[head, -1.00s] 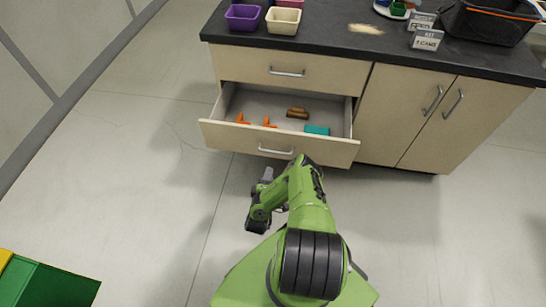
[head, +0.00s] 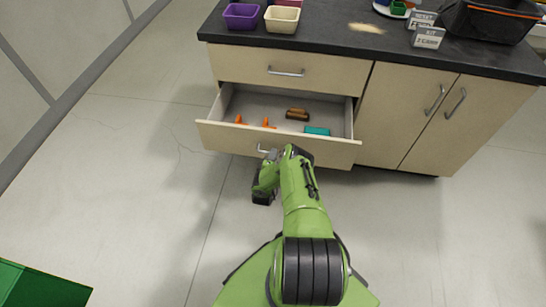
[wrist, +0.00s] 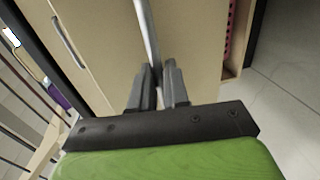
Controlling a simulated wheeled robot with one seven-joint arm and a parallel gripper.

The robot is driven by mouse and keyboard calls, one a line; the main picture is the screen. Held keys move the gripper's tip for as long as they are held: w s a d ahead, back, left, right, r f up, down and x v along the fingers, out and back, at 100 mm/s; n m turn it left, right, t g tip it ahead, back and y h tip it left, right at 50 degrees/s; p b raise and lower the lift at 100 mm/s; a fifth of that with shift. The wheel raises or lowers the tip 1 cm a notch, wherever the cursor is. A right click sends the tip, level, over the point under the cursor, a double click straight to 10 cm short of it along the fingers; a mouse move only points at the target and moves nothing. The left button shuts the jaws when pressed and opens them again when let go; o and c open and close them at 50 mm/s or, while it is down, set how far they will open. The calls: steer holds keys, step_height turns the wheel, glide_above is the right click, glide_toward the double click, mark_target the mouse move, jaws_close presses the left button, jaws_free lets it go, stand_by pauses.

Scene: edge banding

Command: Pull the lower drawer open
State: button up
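The lower drawer (head: 225,140) stands well out of the cabinet, its inside showing from above. Its bar handle (head: 285,154) is on the front panel. My gripper (head: 268,153) is at the left part of this handle, low in front of the drawer. In the wrist view, the handle bar (wrist: 146,30) runs down between the two dark fingers of my gripper (wrist: 158,75). The fingers are close together, with the bar in the narrow gap. The exact contact is partly hidden.
The drawer holds orange items (head: 265,122), a brown item (head: 297,114) and a teal block (head: 317,131). The upper drawer (head: 335,75) is shut. Bins and signs stand on the dark counter (head: 320,35). Cabinet doors (head: 405,115) are at the right. The floor (head: 150,200) at left is clear.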

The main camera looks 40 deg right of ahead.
steer(key=shift+s+f, duration=0.1)
steer(key=shift+f, duration=0.05)
jaws_close()
steer(key=shift+a, duration=0.1)
steer(key=p+v, duration=0.2)
steer(key=f+p+v, duration=0.1)
steer(key=p+v, duration=0.1)
steer(key=v, duration=0.1)
steer(key=shift+s+f, duration=0.1)
steer(key=shift+o, duration=2.3)
jaws_free()
